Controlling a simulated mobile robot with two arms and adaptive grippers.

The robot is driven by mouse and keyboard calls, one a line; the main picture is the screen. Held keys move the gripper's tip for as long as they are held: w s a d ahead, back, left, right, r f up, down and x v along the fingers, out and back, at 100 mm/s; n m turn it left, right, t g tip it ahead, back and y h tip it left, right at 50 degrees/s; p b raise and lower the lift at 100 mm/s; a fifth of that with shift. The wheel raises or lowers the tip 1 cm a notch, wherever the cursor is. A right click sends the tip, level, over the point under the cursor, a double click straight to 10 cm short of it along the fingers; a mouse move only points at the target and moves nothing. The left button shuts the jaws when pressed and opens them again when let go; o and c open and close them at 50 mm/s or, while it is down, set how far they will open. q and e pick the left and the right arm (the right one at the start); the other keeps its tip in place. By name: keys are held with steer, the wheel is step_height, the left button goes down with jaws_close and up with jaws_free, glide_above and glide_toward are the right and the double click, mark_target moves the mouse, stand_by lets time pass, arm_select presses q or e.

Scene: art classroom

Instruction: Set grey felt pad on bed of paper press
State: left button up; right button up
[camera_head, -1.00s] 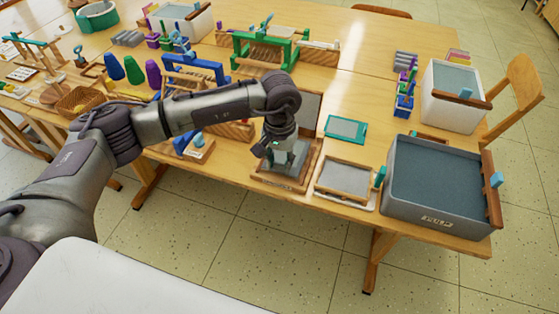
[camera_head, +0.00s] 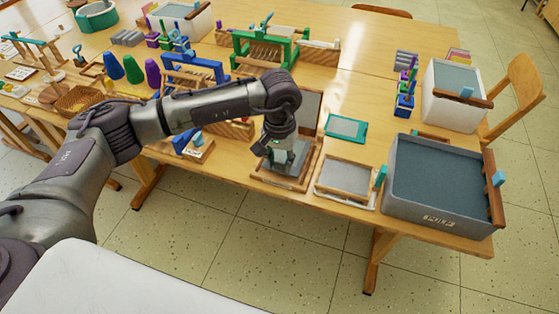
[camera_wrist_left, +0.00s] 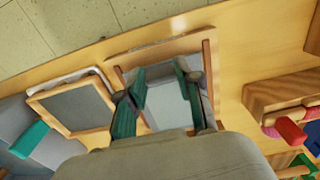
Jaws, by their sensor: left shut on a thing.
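My left gripper (camera_head: 285,163) is over a shallow wooden-framed tray (camera_head: 262,179) near the table's front edge. In the left wrist view its two teal fingers (camera_wrist_left: 160,80) are on either side of a light grey flat pad (camera_wrist_left: 167,112), shut on it within the outline of the tray (camera_wrist_left: 212,70). I cannot tell whether the pad touches the tray floor. A green-framed press (camera_head: 265,50) stands further back, and a blue frame (camera_head: 197,68) stands to its left. My right gripper is not in view.
A framed screen (camera_head: 345,178) lies right of the tray, then a big grey pulp vat (camera_head: 430,222). A teal-framed screen (camera_head: 346,127) lies behind. A small block with a light blue knob (camera_head: 198,140) stands left. Some bare table shows at back right.

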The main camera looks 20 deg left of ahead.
arm_select(q)
steer(key=shift+f+b, duration=0.6)
steer(key=shift+b, duration=0.15)
stand_by(0.6)
stand_by(0.4)
steer(key=o, duration=1)
step_height(320, 180, up, 12)
stand_by(0.5)
